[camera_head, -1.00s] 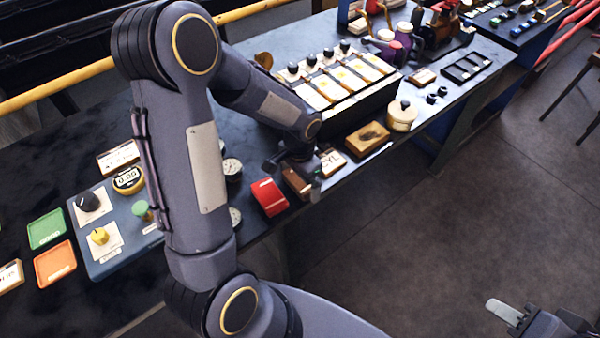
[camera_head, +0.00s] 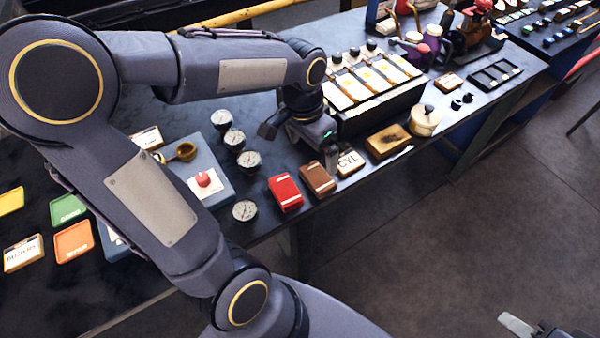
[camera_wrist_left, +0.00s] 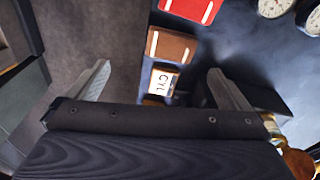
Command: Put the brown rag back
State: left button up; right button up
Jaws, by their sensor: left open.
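The brown rag (camera_head: 318,179) lies folded flat on the dark bench near its front edge, between the red rag (camera_head: 285,192) and the CYL label block (camera_head: 350,162). My left gripper (camera_head: 301,144) hangs just behind and above the brown rag, apart from it. In the left wrist view its two fingers are spread wide and empty (camera_wrist_left: 158,70), with the brown rag (camera_wrist_left: 172,45) beyond and between them. My right gripper (camera_head: 520,326) shows only in part at the bottom right corner.
Several round gauges (camera_head: 249,161) stand left of the rags. A wooden box (camera_head: 388,141) and a round cream pot (camera_head: 425,120) are to the right. A rack of yellow-marked blocks (camera_head: 372,80) stands behind. The floor in front is clear.

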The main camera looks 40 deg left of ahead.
pick_arm(q)
jog(key=s+d+r+n+t+h, duration=0.1)
jog(key=s+d+n+t, duration=0.1)
jog(key=s, duration=0.4)
jog(key=s+d+r+n+t+h, duration=0.1)
jog(key=s+d+n+t, duration=0.1)
jog(key=s, duration=0.5)
jog(key=shift+r+n+t+h, duration=0.3)
jog(key=shift+n+h, duration=0.1)
jog(key=shift+n, duration=0.1)
